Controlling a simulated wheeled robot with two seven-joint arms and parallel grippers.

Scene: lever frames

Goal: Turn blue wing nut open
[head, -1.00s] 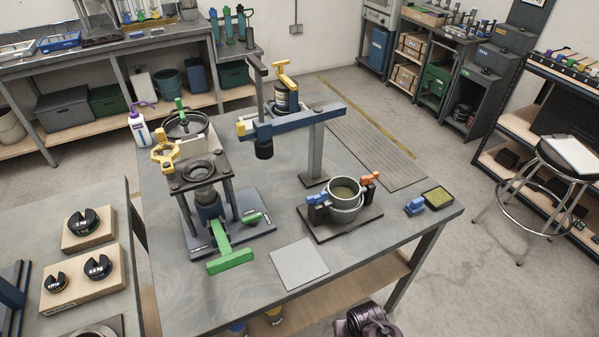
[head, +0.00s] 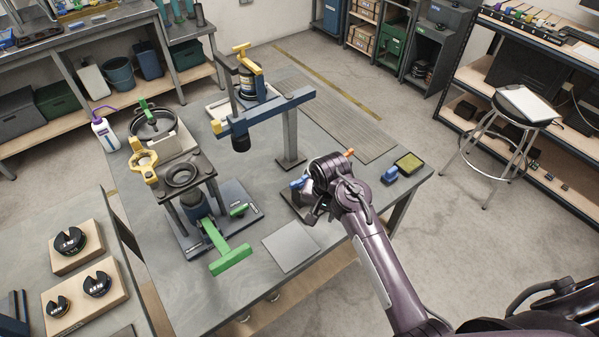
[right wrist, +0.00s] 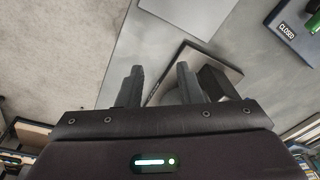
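The blue wing nut (head: 299,183) shows in the head view at the left side of a clamp fixture on the table. My right gripper (head: 313,207) is over the fixture, just right of the wing nut, and hides the round pot and most of the dark base plate (head: 290,205). In the right wrist view my right gripper (right wrist: 160,84) has its two fingers apart with nothing visible between them. The dark plate (right wrist: 222,59) lies beyond the fingers there. The wing nut cannot be made out in that view. My left gripper is not in view.
An orange wing nut (head: 349,153) shows behind my right arm. A grey square plate (head: 291,247) lies in front of the fixture. A press with a green handle (head: 230,258) stands left. A blue beam on a post (head: 291,135) rises behind. A blue block (head: 390,175) sits right.

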